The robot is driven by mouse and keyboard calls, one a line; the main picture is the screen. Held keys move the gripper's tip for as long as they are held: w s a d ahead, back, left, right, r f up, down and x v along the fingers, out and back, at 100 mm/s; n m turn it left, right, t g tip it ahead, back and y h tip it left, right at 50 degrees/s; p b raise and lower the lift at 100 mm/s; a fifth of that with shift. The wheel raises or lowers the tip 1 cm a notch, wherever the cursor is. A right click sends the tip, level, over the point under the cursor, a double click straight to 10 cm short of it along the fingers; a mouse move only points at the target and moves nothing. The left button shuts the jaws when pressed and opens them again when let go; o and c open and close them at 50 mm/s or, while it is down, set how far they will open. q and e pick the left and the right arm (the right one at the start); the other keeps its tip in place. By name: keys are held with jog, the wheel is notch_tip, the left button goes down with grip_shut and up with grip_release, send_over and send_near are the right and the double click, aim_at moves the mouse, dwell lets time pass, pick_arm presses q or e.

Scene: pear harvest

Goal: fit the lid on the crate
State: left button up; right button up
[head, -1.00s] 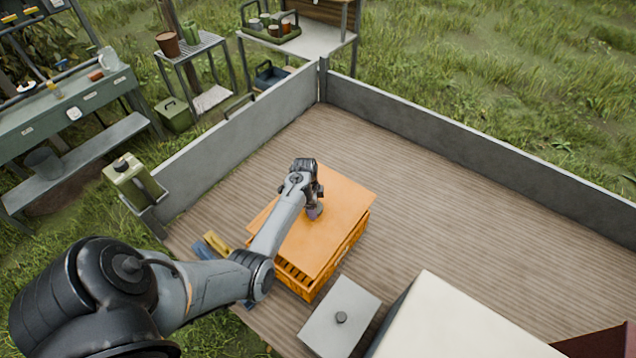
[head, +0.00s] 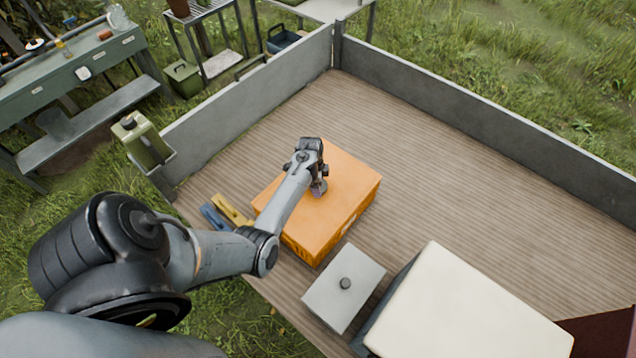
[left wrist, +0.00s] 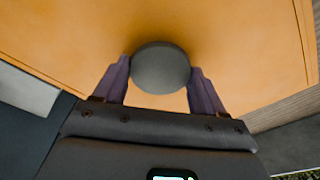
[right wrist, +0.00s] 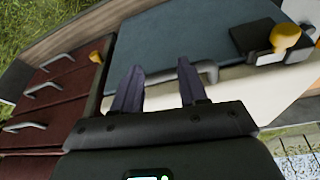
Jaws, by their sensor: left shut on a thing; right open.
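The orange lid (head: 346,176) lies on the orange crate (head: 343,226) on the plank floor. My left gripper (head: 319,189) is over the lid. In the left wrist view my left gripper (left wrist: 160,72) is shut on the lid's round dark knob (left wrist: 160,66), one purple finger on each side. The far sides of the crate are hidden. My right gripper (right wrist: 160,68) is open and empty in the right wrist view, above a blue-grey panel. It is not in the head view.
A grey box with a knobbed top (head: 328,300) and a large cream-topped box (head: 465,305) stand near the crate. Blue (head: 213,217) and yellow (head: 231,208) items lie left of it.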

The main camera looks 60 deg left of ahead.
pick_arm(q)
jog(key=shift+f+b, duration=0.4)
jog(key=shift+f, duration=0.25)
jog(key=shift+r, duration=0.1)
dwell(0.3)
jog(key=shift+p, duration=0.65)
dwell(0.5)
dwell(0.5)
jog(key=shift+f+b, duration=0.35)
jog(key=shift+f, duration=0.3)
jog(key=o, duration=1)
jog(key=shift+a, duration=0.1)
